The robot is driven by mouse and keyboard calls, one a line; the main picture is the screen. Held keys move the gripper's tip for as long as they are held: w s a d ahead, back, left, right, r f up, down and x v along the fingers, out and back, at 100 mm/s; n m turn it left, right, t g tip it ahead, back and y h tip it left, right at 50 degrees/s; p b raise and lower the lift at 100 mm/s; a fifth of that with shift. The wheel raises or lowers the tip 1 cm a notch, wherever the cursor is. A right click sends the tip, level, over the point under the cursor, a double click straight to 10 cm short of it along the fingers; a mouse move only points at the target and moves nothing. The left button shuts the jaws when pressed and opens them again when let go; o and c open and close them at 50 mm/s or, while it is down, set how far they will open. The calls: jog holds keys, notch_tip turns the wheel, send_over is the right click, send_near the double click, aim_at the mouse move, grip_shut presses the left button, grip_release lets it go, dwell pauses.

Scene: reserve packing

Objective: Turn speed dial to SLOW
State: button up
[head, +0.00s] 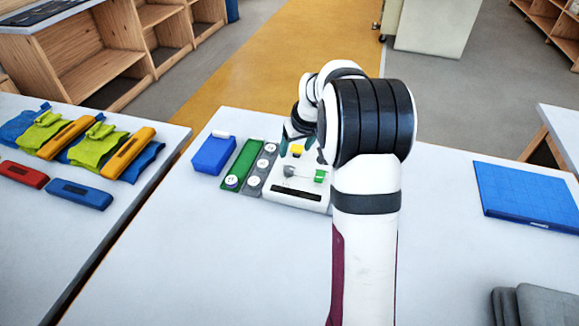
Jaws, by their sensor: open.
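A white machine (280,199) stands on the white table in front of my arm. Its top carries a grey knob-like part (290,171), which may be the speed dial, a yellow part (297,150) and a green part (320,176). A dark strip (297,193) runs along its near side. The dial's setting and any SLOW mark are too small to read. My gripper (296,146) is open above the far side of the machine, beyond the grey part. My arm hides the machine's right side and part of the gripper.
A green strip (240,161) and a grey strip with round white pieces (262,168) lie left of the machine, beside a blue box (213,156). A blue mat (527,193) lies at the right. Grey folded cloth (548,306) lies front right. The table's front left is clear.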

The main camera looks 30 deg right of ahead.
aim_at(289, 168)
jog(key=x, duration=1.2)
jog(key=shift+d+f, duration=0.1)
jog(key=shift+f, duration=0.25)
grip_shut()
